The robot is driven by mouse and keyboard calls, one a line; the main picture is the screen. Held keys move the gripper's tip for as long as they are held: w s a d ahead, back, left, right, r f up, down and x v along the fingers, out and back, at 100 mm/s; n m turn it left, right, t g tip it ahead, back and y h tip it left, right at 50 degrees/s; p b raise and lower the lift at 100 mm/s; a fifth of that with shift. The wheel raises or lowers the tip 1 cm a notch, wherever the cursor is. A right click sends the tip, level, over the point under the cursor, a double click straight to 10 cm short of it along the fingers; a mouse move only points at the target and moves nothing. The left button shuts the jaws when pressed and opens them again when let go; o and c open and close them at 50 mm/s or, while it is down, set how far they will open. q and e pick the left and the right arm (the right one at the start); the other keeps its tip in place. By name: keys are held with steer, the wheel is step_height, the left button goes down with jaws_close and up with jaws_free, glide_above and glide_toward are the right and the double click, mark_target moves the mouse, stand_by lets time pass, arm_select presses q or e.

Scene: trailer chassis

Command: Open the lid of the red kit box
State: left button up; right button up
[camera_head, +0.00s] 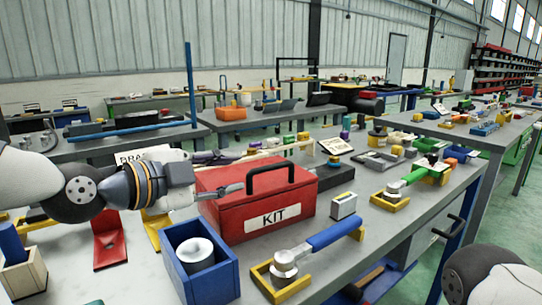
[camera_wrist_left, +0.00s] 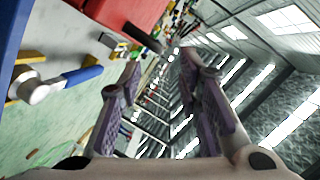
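The red kit box (camera_head: 270,219) stands on the workbench with a white KIT label on its front. Its lid (camera_head: 225,178) looks shut, with a black handle (camera_head: 283,166) standing up on top. My left gripper (camera_head: 238,173) is at the box's left end, at about lid height, its fingers pointing right toward the handle. The fingers are apart with nothing held; whether they touch the lid is unclear. In the left wrist view the open fingers (camera_wrist_left: 160,65) show, with the red box (camera_wrist_left: 110,14) and the dark handle (camera_wrist_left: 143,38) beyond. My right gripper is out of view.
A blue bin (camera_head: 216,284) holding a white cylinder stands in front of the box's left side. A blue-handled tool (camera_head: 330,237) lies in a yellow holder at front right. A small metal block (camera_head: 344,205) stands right of the box. Red and yellow brackets are at left.

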mark_target(264, 169)
arm_select(q)
steer(key=w+d, duration=0.1)
steer(key=d+f, duration=0.1)
steer(key=shift+w+d+b, duration=0.35)
steer(key=shift+b, duration=0.05)
steer(key=b+x, duration=0.1)
steer(key=x, duration=0.6)
steer(key=shift+w, duration=0.1)
steer(key=shift+w+d+r, duration=0.1)
steer(key=shift+w+d, duration=0.2)
jaws_close()
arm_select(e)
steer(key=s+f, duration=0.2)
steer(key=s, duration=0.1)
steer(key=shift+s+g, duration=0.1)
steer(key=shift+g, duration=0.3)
